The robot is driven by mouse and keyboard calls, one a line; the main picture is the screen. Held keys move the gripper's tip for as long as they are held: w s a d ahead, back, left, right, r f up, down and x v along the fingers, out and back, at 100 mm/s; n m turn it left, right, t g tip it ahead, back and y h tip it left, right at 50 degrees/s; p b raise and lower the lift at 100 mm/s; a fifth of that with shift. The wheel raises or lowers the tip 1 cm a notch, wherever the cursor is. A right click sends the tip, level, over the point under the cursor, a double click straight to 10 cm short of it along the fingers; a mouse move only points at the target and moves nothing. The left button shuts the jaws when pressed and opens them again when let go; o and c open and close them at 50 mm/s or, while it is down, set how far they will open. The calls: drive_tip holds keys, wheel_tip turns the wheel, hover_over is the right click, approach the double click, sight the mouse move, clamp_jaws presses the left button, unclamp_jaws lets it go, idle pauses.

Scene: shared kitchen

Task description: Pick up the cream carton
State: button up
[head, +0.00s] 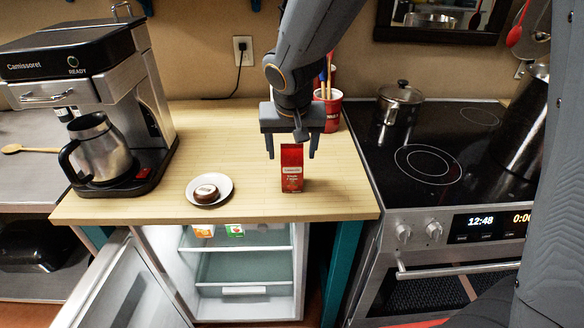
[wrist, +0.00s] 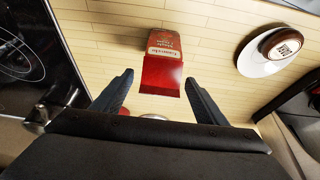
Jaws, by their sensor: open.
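A red packet (head: 292,181) with a pale label stands upright on the wooden counter; its print is too small to read surely, and I cannot tell whether it is the cream carton. My gripper (head: 291,154) is open just above and behind its top, fingers pointing down. In the wrist view the red packet (wrist: 163,70) lies just beyond the open fingertips (wrist: 159,78), roughly centred between them, with nothing gripped. Two small packs, one orange and white (head: 203,231) and one green and white (head: 235,230), sit on the open fridge's upper shelf, partly hidden by the counter.
A saucer (head: 223,194) with a round brown item stands left of the packet. A coffee machine (head: 120,90) is at the left. A red cup (head: 334,122) with utensils stands behind my gripper. The stove (head: 400,190) with a pot (head: 400,95) is at the right. The fridge door (head: 125,290) stands open.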

drive_tip(key=shift+x, duration=1.3)
drive_tip(key=c, duration=1.3)
drive_tip(key=shift+c, duration=0.2)
drive_tip(key=shift+r, duration=0.1)
